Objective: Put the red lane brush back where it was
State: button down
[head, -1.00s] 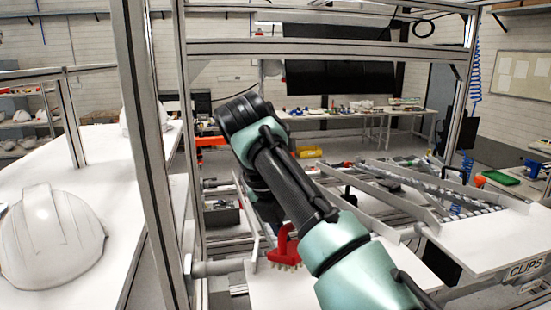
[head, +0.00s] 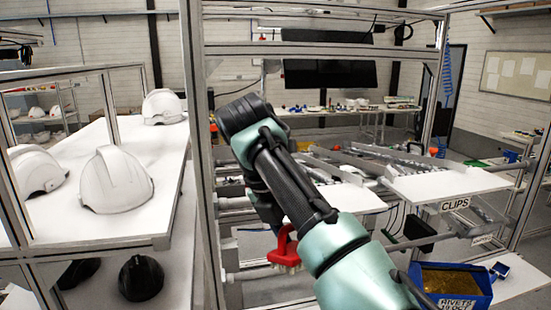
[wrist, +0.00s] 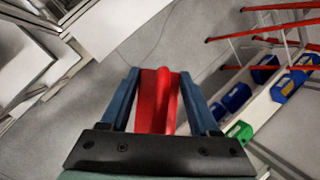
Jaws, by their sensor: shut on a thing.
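The red lane brush (head: 284,246) hangs below my arm in the head view, with pale bristles at its lower end. In the wrist view the red brush (wrist: 157,98) sits between the two blue fingers of my gripper (wrist: 158,84), which is shut on it. The fingers are mostly hidden behind my arm in the head view. The floor shows beneath the brush in the wrist view. A white sloped surface labelled CLIPS (head: 448,186) lies to the right of my arm, with grey lanes behind it.
White helmets (head: 116,180) stand on a white table at the left, behind a metal frame post (head: 205,150). A blue RIVETS bin (head: 452,285) is at the lower right. The wrist view shows blue bins (wrist: 237,97), a green bin (wrist: 240,131) and red rails (wrist: 282,24).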

jog(key=s+a+f+m+g+y+b, duration=0.1)
jog(key=s+f+m+b, duration=0.3)
jog(key=f+m, duration=0.6)
jog(key=s+a+f+m+g+y+b, duration=0.1)
jog(key=s+f+m+b, duration=0.4)
jog(key=f, duration=1.7)
jog(key=s+a+f+m+g+y+b, duration=0.2)
jog(key=s+f+m+y+b, duration=0.3)
jog(key=f+m, duration=1)
jog(key=f+g+b, duration=0.1)
jog(key=b, duration=0.1)
jog(key=shift+f+m+b, duration=0.2)
jog(key=shift+m+b, duration=0.15)
jog(key=shift+m, duration=0.05)
